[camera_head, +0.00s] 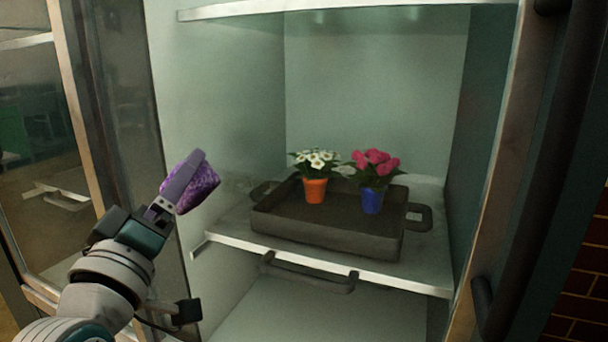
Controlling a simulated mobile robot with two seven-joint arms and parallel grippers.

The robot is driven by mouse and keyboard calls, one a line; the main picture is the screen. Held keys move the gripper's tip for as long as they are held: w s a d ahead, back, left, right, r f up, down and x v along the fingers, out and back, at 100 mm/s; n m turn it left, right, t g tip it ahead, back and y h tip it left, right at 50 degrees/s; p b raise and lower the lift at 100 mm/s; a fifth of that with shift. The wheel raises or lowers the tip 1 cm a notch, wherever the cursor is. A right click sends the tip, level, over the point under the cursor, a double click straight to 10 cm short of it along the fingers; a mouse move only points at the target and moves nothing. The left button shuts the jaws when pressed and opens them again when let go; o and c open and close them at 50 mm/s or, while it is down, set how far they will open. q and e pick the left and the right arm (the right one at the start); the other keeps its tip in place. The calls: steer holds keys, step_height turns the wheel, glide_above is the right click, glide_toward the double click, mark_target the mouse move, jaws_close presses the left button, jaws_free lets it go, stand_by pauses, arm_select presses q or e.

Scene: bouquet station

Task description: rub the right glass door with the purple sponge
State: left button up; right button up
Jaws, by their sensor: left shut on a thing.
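My left gripper (183,182) is shut on the purple sponge (201,190), a rough, mottled block at its tip. One grey finger lies across the sponge's upper left side; the other finger is mostly hidden. The sponge shows in front of the left part of the cabinet's right bay. I cannot tell whether it touches a surface. A clear glass pane over this bay is hard to make out, so I cannot tell how the right glass door stands. My right gripper is not in view.
A dark tray (320,237) sits on the white shelf (225,228). On it stand an orange pot (315,191) with white flowers and a blue pot (372,201) with pink flowers. A framed glass panel (35,150) is at left; a brick wall (585,290) is at right.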

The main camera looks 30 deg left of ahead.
arm_select(q)
steer(key=shift+w+a+b, duration=0.1)
steer(key=shift+w+b, duration=0.25)
steer(key=shift+w, duration=0.65)
